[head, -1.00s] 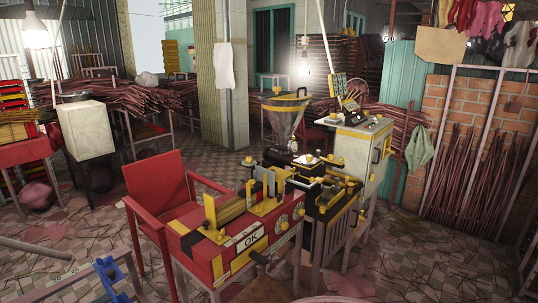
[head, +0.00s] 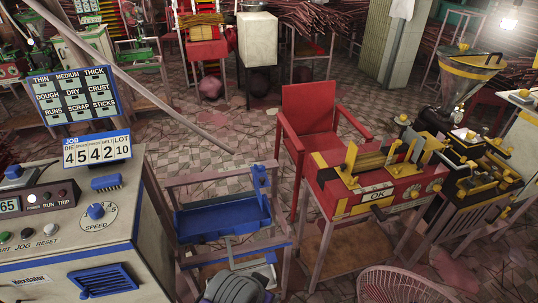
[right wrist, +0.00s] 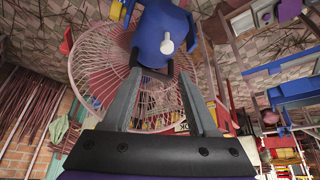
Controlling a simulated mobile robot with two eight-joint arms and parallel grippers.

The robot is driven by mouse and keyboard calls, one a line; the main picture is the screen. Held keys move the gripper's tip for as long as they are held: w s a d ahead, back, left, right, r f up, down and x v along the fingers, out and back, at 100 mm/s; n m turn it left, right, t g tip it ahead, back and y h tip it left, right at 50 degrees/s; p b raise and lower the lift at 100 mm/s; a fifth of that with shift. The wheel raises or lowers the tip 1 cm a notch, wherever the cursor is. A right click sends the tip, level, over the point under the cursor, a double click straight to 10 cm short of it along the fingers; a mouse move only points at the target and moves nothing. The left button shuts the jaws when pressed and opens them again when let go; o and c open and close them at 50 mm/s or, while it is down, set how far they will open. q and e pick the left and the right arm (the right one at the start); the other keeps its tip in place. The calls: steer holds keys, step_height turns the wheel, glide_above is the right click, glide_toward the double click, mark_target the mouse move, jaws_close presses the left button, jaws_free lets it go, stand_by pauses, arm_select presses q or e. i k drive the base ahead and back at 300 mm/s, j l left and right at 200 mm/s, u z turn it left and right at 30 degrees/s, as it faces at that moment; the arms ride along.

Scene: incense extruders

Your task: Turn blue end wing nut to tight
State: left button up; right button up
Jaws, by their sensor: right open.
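I cannot clearly make out a blue end wing nut. A blue upright fitting (head: 260,178) stands on the far right corner of a low frame with a blue tray (head: 205,220); it is too small to tell its parts. My right gripper (right wrist: 160,72) is open in the right wrist view, its two grey fingers apart. Beyond the fingertips is a blue rounded body (right wrist: 158,28) with a white knob; I cannot tell what it is or whether they touch. My left gripper is not in view.
A cream machine (head: 70,240) with a job board stands at the left. A red chair (head: 308,118) and a red press table (head: 335,190) are at the right. A wire basket (head: 400,288) is at the bottom; it also shows in the right wrist view (right wrist: 95,68). Tiled floor lies open behind the tray.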

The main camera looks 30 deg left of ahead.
mark_target(260, 169)
steer(key=u, duration=1.15)
